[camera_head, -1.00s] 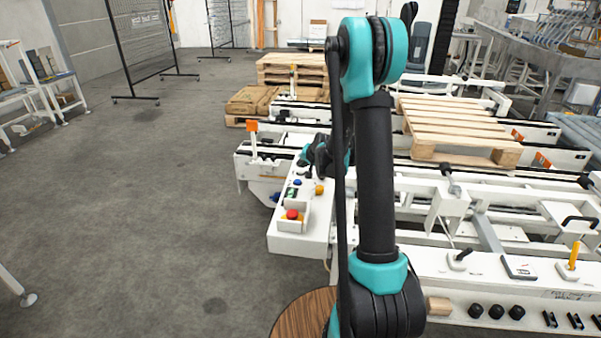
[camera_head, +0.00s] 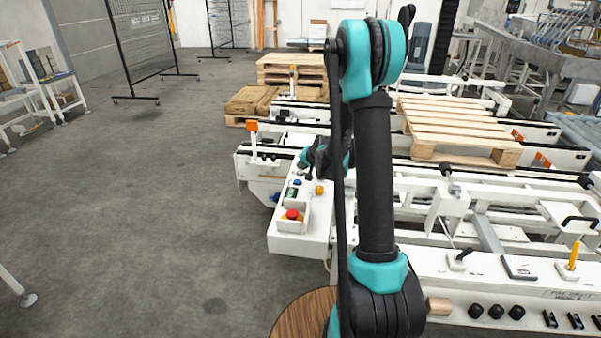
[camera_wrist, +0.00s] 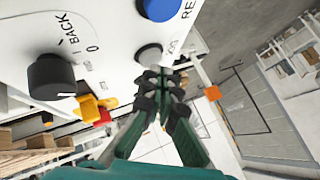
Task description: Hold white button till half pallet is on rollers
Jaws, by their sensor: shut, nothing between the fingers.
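The white button (camera_wrist: 149,54) shows in the wrist view on the white control panel, below a blue button (camera_wrist: 157,9). My gripper (camera_wrist: 157,76) is shut and empty, its fingertips right at the white button's near edge. They seem to touch it; I cannot tell how far it is pressed. In the head view my gripper (camera_head: 309,171) is low over the far end of the control box (camera_head: 285,243), partly hidden by my arm. A wooden pallet (camera_head: 460,125) lies on the conveyor frame at right. The rollers under it are mostly hidden.
A black knob (camera_wrist: 50,77) marked BACK sits beside the button. A red emergency stop (camera_head: 292,214) is at the box's near end. Stacked pallets (camera_head: 290,68) stand behind.

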